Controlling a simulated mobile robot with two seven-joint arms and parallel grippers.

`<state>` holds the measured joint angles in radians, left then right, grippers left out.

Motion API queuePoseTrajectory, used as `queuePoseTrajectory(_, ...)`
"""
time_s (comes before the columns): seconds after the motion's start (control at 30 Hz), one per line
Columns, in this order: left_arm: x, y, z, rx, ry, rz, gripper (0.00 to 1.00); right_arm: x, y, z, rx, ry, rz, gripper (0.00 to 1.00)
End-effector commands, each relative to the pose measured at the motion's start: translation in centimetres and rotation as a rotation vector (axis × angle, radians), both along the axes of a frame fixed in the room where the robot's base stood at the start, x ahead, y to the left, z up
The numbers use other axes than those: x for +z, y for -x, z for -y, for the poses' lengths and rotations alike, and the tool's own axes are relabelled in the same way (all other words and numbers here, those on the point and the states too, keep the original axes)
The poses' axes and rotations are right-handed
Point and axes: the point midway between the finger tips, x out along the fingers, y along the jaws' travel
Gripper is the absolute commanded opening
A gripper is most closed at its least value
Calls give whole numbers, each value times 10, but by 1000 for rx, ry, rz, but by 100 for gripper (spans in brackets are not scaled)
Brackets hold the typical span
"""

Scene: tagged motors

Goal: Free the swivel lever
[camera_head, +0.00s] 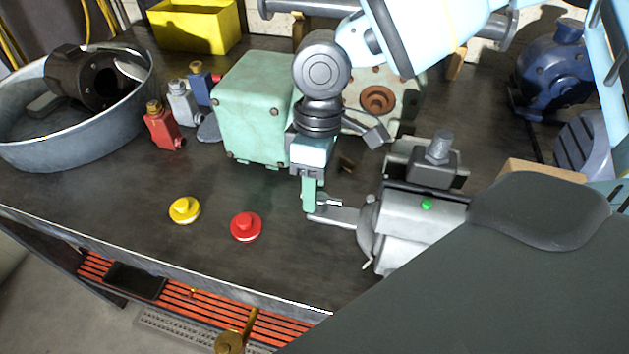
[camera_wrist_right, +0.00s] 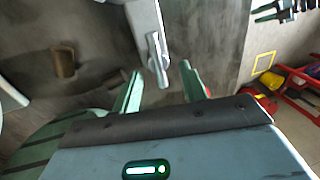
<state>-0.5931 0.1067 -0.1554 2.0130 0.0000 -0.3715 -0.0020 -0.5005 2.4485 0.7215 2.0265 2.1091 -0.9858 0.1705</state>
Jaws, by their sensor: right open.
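A grey motor (camera_head: 415,222) with a green dot lies on the bench, its shaft (camera_head: 338,215) pointing left. A small silvery lever-like piece (camera_head: 330,202) sits at the shaft end; I take it for the swivel lever. My right gripper (camera_head: 311,208) points down at the shaft end and partly hides it. Contact cannot be told. My left gripper is out of view.
Behind stands a mint-green box (camera_head: 252,110). A yellow button (camera_head: 184,209) and a red button (camera_head: 246,226) lie left, near the front edge. A metal tub (camera_head: 100,128) holds a dark motor (camera_head: 85,75). The bench between the tub and buttons is clear.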

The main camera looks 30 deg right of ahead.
Motion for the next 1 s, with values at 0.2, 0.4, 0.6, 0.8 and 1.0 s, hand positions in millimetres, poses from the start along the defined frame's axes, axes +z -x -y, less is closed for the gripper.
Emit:
queuePoseTrajectory(0.2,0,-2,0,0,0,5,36,9,-2,1,-3,-1,3,43)
queuePoseTrajectory(0.4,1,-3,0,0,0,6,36,39,-6,6,-2,0,5,43)
queuePoseTrajectory(0.6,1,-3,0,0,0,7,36,66,-9,10,-2,-1,3,43)
queuePoseTrajectory(0.8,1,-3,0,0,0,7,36,77,-10,11,0,-1,1,43)
queuePoseTrajectory(1.0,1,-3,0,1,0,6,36,77,-10,11,0,-1,1,43)
